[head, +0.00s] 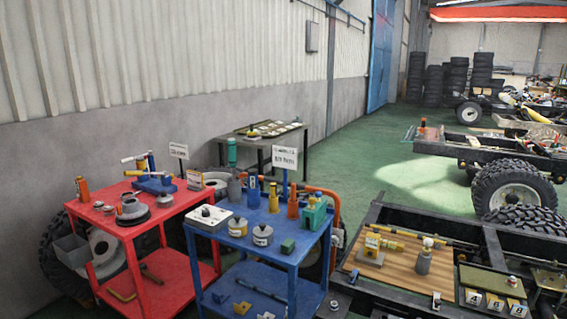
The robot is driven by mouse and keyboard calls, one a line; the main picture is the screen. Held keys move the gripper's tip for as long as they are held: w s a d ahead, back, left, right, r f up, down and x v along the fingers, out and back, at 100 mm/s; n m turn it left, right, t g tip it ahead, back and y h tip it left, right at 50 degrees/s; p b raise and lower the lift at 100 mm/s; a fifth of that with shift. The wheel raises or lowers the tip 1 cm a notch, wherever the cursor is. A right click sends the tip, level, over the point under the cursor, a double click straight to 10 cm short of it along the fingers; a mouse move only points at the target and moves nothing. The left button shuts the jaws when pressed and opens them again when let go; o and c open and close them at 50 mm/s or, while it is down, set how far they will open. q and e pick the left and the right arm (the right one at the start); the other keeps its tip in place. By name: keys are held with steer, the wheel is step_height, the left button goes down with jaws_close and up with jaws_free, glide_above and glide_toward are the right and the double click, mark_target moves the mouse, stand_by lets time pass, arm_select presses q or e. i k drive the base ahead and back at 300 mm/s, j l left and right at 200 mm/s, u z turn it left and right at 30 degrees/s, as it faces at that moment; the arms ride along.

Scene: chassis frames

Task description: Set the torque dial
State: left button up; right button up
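Neither of my grippers shows in the head view. I cannot tell for certain which thing is the torque dial. A dark green plate (481,280) lies at the lower right with a small light knob-like part (512,281) at its right. White number cards (473,296) stand along its front edge; they seem to read 4, 6 and 8. A wooden board (391,272) beside it carries yellow tool-like parts (384,243) and a grey cylinder (423,262) with a light top. Any dial marks are too small to read.
A blue cart (290,262) holds a white box (208,219), grey canisters (262,235) and several bottles. A red cart (170,221) to its left carries tools and a round part. A black chassis frame (378,214) surrounds the board. Green floor (385,165) is clear behind.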

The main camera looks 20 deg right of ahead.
mark_target(206, 213)
steer(key=i+j+z, duration=0.1)
steer(key=i+j, duration=0.5)
steer(key=i+j+z, duration=0.1)
steer(key=i+j, duration=0.55)
steer(key=i, duration=0.15)
steer(key=i+j+z, duration=0.15)
steer(key=i+j, duration=0.5)
steer(key=i+j+z, duration=0.1)
steer(key=i+j, duration=0.5)
steer(key=j, duration=0.25)
